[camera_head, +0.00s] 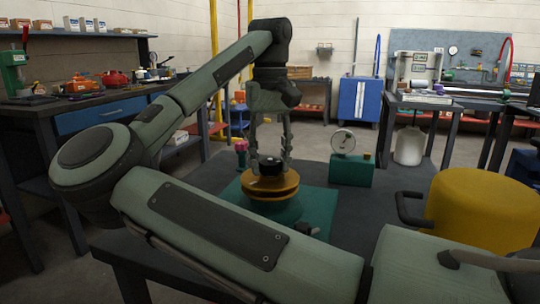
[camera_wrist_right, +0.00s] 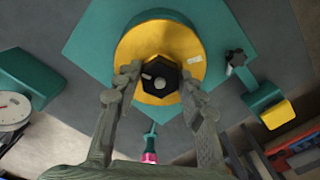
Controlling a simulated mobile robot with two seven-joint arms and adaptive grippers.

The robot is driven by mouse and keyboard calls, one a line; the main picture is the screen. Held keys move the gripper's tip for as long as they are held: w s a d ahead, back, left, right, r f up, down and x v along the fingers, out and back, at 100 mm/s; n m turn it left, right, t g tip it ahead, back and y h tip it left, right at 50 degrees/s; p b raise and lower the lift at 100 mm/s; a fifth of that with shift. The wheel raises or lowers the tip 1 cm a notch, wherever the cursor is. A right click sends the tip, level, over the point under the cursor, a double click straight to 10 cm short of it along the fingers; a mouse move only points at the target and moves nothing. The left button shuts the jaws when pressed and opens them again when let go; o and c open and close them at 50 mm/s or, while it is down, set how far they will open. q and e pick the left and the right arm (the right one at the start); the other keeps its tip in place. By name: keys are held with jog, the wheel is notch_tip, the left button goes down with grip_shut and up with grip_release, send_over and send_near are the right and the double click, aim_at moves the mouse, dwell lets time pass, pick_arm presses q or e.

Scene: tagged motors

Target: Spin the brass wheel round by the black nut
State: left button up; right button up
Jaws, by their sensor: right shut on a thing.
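The brass wheel (camera_head: 286,190) is a yellow disc lying flat on a teal base in the middle of the table, with a small pale tag (camera_wrist_right: 195,60) near its edge in the wrist view. The black nut (camera_head: 266,168) is a hexagon at the wheel's centre, also seen from above in the wrist view (camera_wrist_right: 172,71). My right gripper (camera_head: 271,162) reaches down from above and is shut on the nut, one finger on each side. It also shows in the wrist view (camera_wrist_right: 158,82). My left gripper is not in view.
A green mat (camera_head: 318,205) lies under the wheel's base. A teal box with a round gauge (camera_head: 343,140) stands behind at the right, and a pink-topped piece (camera_head: 241,146) at the left. A yellow drum-like thing (camera_head: 485,212) stands at the right.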

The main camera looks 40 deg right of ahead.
jog(key=m, duration=0.5)
jog(key=o, duration=1.2)
jog(key=shift+c, duration=0.2)
jog(key=n, duration=0.4)
jog(key=n+b, duration=0.1)
jog(key=n, duration=0.2)
jog(key=shift+n, duration=0.4)
jog(key=n, duration=0.7)
jog(key=shift+b, duration=0.3)
